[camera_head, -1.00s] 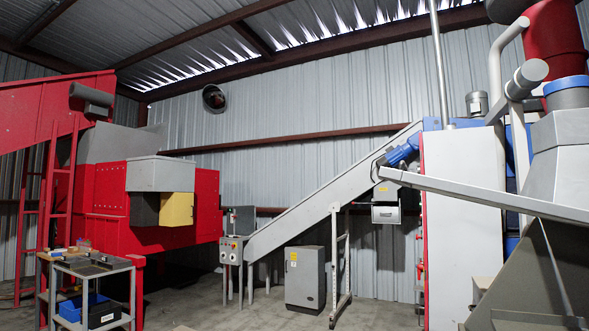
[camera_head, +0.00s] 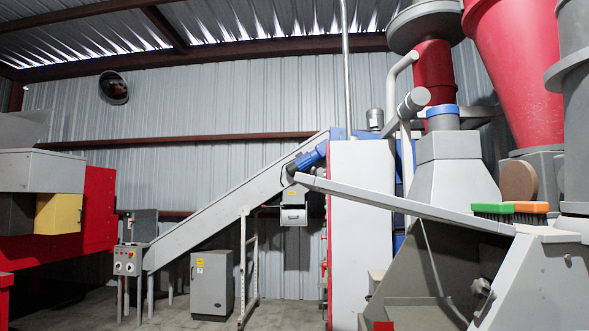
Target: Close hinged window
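No hinged window that I can make out for certain shows in the head view. Grey machine housing (camera_head: 540,275) with an open, slanted side stands at the lower right; I cannot tell whether any part of it is the window. Neither of my grippers is in view.
A red machine (camera_head: 98,215) stands at the left, with a control box (camera_head: 127,261) beside it. A sloped conveyor (camera_head: 225,208) rises to a white panel (camera_head: 361,230). A grey cabinet (camera_head: 211,284) stands on the floor. Green (camera_head: 492,208) and orange (camera_head: 530,207) brushes lie on the housing.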

